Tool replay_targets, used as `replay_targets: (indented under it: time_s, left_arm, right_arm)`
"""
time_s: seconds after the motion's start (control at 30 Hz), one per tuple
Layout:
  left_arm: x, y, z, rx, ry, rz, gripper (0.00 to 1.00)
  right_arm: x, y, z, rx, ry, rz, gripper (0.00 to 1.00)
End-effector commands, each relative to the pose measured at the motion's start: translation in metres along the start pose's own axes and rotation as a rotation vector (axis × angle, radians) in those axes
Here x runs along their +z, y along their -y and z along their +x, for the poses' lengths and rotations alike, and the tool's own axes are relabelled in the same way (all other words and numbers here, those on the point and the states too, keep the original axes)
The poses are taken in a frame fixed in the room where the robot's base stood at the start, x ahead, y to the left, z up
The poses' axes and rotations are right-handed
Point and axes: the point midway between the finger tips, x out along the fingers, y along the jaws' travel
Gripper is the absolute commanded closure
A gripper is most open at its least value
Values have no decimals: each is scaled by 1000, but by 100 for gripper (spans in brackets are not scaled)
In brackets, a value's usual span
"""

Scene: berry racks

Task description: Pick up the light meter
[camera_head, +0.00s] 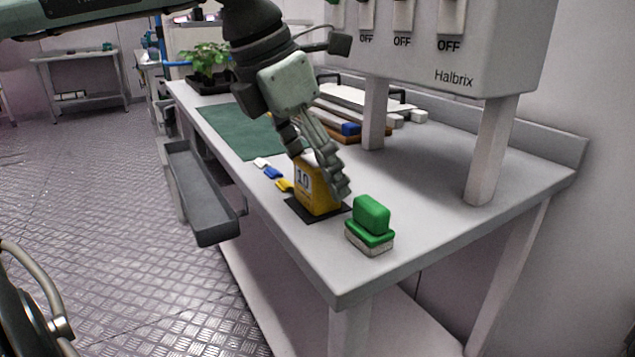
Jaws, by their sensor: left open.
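A yellow, boxy object (317,202) with a white face reading "10" stands upright on a black mat (297,211) near the bench's front edge. It may be the light meter; no label confirms that. My left gripper (318,164) reaches down over it from above, its fingers open. The grey fingers hide the object's top and right side. I cannot tell whether they touch it. My right gripper is not in view.
A green block on a green-and-white sponge-like base (369,240) stands just right of the yellow object. Small white, blue and yellow pieces (271,172) lie left of it. A Halbrix switch panel (440,45) on legs overhangs the grey bench (440,190). A green mat (235,128) lies farther back.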

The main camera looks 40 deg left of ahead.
Motion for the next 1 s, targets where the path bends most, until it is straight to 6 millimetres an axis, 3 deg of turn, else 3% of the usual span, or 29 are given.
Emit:
replay_targets:
  time_s: [0.27,0.73,1.0]
  left_arm:
    - [0,0,3,0,1,0,27]
    - [0,0,2,0,2,0,84]
    - [1,0,1,1,2,0,84]
  right_arm:
    - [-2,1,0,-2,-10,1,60]
    - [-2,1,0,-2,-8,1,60]
    - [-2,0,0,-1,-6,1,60]
